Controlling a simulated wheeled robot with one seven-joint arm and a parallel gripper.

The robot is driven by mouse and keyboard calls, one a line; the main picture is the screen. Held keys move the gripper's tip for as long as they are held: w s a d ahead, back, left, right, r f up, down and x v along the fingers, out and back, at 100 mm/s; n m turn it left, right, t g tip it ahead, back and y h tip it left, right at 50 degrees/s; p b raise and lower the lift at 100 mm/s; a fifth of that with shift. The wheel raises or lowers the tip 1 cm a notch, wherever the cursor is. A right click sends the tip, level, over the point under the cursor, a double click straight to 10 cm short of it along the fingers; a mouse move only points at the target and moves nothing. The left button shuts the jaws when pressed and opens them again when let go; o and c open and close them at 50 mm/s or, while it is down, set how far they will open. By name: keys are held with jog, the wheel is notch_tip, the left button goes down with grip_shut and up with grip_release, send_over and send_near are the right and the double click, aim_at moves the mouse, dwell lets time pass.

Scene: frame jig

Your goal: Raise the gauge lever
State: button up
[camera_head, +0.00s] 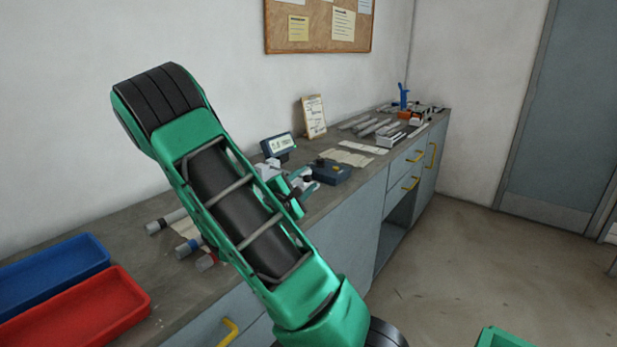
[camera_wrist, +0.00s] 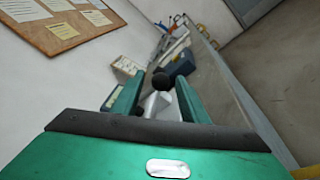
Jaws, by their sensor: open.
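My gripper (camera_wrist: 158,97) is open in the wrist view, its two green fingers apart. A dark round knob (camera_wrist: 161,82), which looks like the end of the gauge lever, shows between the fingertips. I cannot tell how far beyond the tips it is, and no contact is clear. A pale grey gauge body (camera_wrist: 156,104) lies below the knob, partly hidden by my gripper. In the head view, the gauge's display unit (camera_head: 278,144) stands on the bench behind my gripper (camera_head: 293,188). My arm hides much of the gauge there.
A dark blue box (camera_head: 330,172) sits just right of the gauge. A clipboard (camera_head: 314,117) leans on the wall. A blue tray (camera_head: 52,272) and a red tray (camera_head: 75,308) lie at the left. Several cylinders (camera_head: 187,247) lie under my arm. The floor is clear.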

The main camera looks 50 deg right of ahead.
jog(key=shift+x, duration=2.45)
grip_shut()
